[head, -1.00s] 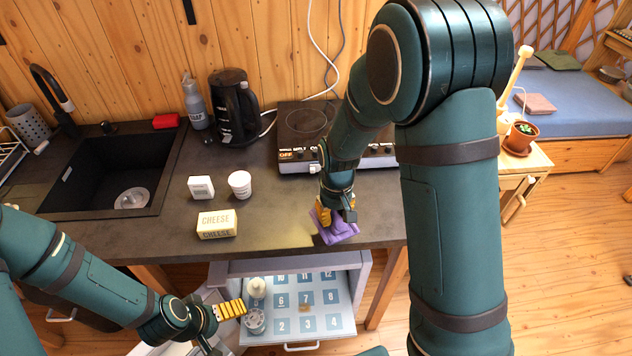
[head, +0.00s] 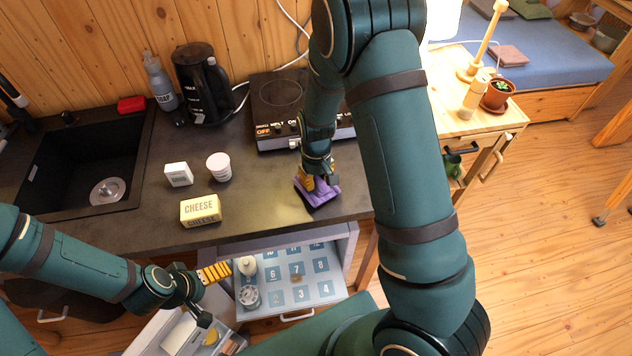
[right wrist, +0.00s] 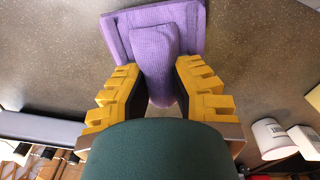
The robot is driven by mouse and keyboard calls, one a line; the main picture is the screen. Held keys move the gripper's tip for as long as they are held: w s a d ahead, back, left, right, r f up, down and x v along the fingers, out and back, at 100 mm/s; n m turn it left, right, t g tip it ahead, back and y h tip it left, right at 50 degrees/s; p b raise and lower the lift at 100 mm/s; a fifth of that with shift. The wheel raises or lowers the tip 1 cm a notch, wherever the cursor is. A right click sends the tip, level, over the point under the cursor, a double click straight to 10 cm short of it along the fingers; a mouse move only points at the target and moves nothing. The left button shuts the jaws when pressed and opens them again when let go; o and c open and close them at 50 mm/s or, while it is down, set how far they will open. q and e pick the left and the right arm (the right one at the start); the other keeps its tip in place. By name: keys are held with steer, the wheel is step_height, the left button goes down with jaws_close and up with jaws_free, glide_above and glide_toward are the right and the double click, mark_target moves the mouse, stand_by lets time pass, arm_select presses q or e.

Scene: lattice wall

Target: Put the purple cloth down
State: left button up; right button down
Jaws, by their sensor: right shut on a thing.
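The purple cloth (head: 322,193) is at the front right part of the dark counter (head: 262,210), near its edge. My right gripper (head: 318,184) points down and is shut on a bunched fold of it. In the right wrist view the fold of the cloth (right wrist: 152,55) sits between the yellow fingers (right wrist: 150,88), and a flatter part spreads beyond. The cloth is on or just above the counter; I cannot tell if it bears fully on it. My left gripper (head: 212,293) is open and empty, left of the open drawer.
A cheese box (head: 200,210), a white box (head: 178,174) and a cup (head: 219,167) stand left of the cloth. A hob (head: 280,110) is behind it. The open numbered drawer (head: 327,291) is below, holding small items. Bare counter lies left of the cloth.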

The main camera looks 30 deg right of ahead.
steer(key=shift+f, duration=0.7)
steer(key=shift+w+f, duration=0.1)
steer(key=shift+f, duration=0.05)
steer(key=shift+f, duration=0.15)
steer(key=c, duration=1)
jaws_free()
